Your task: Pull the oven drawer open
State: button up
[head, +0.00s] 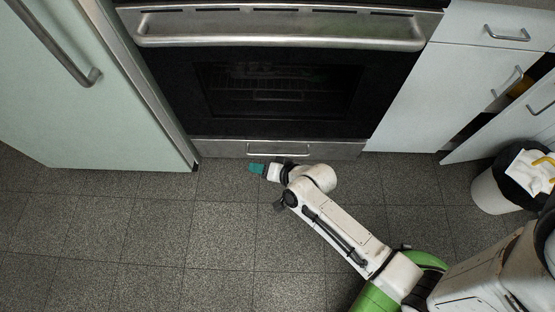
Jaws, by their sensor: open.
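The oven drawer (225,148) is the low metal panel under the black oven door, and it looks closed, flush with the stove front. Its bar handle (278,150) runs along the middle of the panel. My gripper (256,168) has teal fingertips and is low over the floor, just in front of the drawer and slightly left of the handle's middle in the picture. It points left. It is open, and no object shows in it. I cannot tell whether it touches the drawer front; it does not hold the handle.
The oven door (185,95) with its long handle (280,32) is shut above. A pale fridge (90,110) stands left. White cabinets (420,90) are right, one door (505,125) ajar beside a trash bin (488,190). The tiled floor (150,240) is clear at left.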

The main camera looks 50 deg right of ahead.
jog(key=d+f+m+t+h+b, duration=0.1)
jog(key=d+f+m+h+b, duration=0.25)
jog(key=f+m+b, duration=0.35)
jog(key=s+d+f+m+t+h+b, duration=0.1)
jog(key=d+f+m+h+b, duration=0.25)
jog(key=f, duration=0.55)
jog(key=d+f+m+t+h+b, duration=0.1)
jog(key=d+f+m+h+b, duration=0.15)
jog(key=d+f+b, duration=0.4)
jog(key=shift+m, duration=0.5)
jog(key=shift+w+a+f+b+x, duration=0.15)
jog(key=shift+b+x, duration=0.65)
jog(key=shift+x, duration=0.85)
jog(key=shift+a+f+b+x, duration=0.25)
jog(key=shift+b+x, duration=0.5)
jog(key=shift+x, duration=0.85)
jog(key=shift+w+a+f+b+x, duration=0.15)
jog(key=shift+b+x, duration=0.65)
jog(key=shift+x, duration=0.85)
jog(key=shift+s, duration=0.1)
jog(key=shift+c, duration=0.4)
jog(key=shift+a, duration=0.1)
grip_shut()
